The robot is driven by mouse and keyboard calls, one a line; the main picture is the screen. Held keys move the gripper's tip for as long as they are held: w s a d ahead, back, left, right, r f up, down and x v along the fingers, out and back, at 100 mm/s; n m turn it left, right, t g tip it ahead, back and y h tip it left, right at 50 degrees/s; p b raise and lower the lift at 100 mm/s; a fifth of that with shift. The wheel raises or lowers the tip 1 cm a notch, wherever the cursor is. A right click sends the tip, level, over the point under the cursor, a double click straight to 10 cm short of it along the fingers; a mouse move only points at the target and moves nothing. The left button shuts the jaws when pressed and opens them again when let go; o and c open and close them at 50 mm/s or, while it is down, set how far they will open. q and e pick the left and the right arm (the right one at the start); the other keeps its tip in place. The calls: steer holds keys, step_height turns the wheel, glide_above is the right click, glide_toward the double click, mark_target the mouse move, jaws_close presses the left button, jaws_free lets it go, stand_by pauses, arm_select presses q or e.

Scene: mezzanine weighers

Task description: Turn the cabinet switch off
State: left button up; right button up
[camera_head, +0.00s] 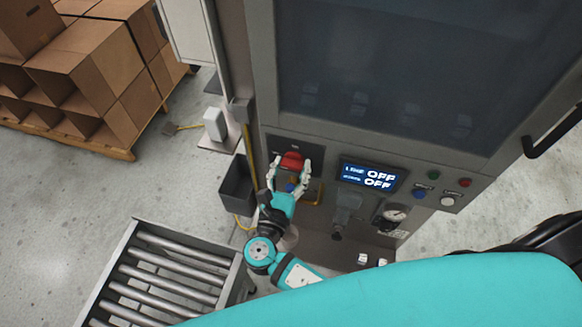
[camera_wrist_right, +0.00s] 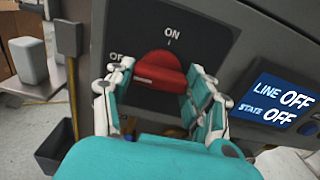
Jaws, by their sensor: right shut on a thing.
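The red cabinet switch (camera_head: 291,160) sits on a dark plate low on the left of the grey cabinet. In the right wrist view the red knob (camera_wrist_right: 160,70) shows ON printed above it and OFF, partly covered, at its left. The knob's grip bar lies roughly crosswise, its left end toward the OFF side. My right gripper (camera_head: 292,168) is shut on the knob, one finger on each side. The display (camera_head: 369,176) reads OFF on both lines; the right wrist view shows LINE OFF and STATE OFF (camera_wrist_right: 282,105). My left gripper is not in view.
Right of the display are small buttons (camera_head: 420,192) and a gauge (camera_head: 394,214). A roller conveyor (camera_head: 165,275) stands at lower left. A dark bin (camera_head: 237,187) hangs left of the switch. Cardboard boxes (camera_head: 85,60) on a pallet stand at upper left, with bare floor before them.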

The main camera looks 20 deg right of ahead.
steer(key=shift+f, duration=0.15)
steer(key=o, duration=1.2)
steer(key=v, duration=1.2)
